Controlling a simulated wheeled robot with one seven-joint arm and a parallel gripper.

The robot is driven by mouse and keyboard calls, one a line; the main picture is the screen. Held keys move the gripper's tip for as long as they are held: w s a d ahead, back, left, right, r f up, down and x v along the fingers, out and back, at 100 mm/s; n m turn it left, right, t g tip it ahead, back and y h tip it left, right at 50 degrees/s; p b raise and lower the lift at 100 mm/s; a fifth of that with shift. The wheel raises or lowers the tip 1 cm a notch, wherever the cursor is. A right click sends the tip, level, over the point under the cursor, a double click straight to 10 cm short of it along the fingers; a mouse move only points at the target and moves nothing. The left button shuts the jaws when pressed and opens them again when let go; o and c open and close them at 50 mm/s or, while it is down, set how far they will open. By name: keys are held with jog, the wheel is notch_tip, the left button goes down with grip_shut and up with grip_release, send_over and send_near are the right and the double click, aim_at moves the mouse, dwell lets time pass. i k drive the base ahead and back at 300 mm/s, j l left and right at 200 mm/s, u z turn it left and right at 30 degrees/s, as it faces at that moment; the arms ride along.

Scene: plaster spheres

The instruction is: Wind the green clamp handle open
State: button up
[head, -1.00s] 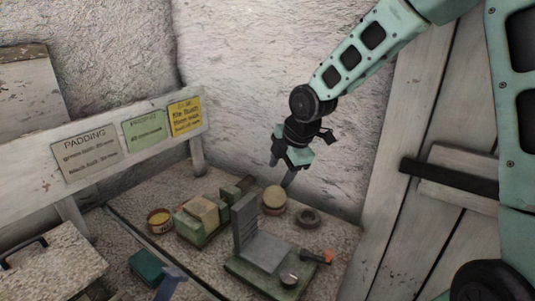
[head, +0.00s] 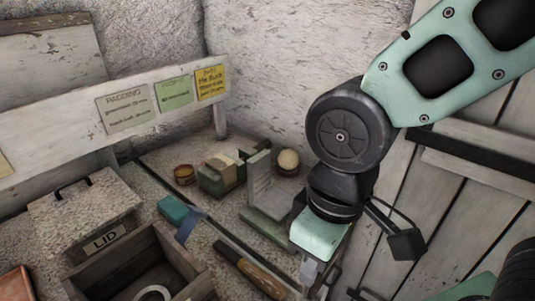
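A green clamp-like block (head: 210,181) with a pale piece in it stands on the bench at the back. Right of it, a grey upright plate (head: 260,185) rises from a flat green base (head: 270,228). I cannot make out a separate green handle; the right part of the base is hidden behind my arm. My gripper (head: 318,280) points down in front of the base's right side, close to the camera. Its fingers overlap in this view, so their gap is unclear. I see nothing held in it.
A brown-handled tool (head: 250,270) lies in front. Left are a teal block (head: 172,210), an open wooden box (head: 185,262) and a box marked LID (head: 85,212). A plank wall (head: 470,215) bounds the right.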

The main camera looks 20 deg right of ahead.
aim_at(266, 144)
jog(key=k+u, duration=0.15)
jog(key=u, duration=0.2)
jog(key=k+u, duration=0.1)
jog(key=u, duration=0.2)
jog(key=k+j+u, duration=0.1)
jog(key=u, duration=0.25)
jog(key=i+l+u, duration=0.15)
jog(key=l+u, duration=0.2)
jog(key=l, duration=0.35)
jog(key=i+l+u, duration=0.1)
jog(key=l+u, duration=0.25)
jog(key=l, duration=0.35)
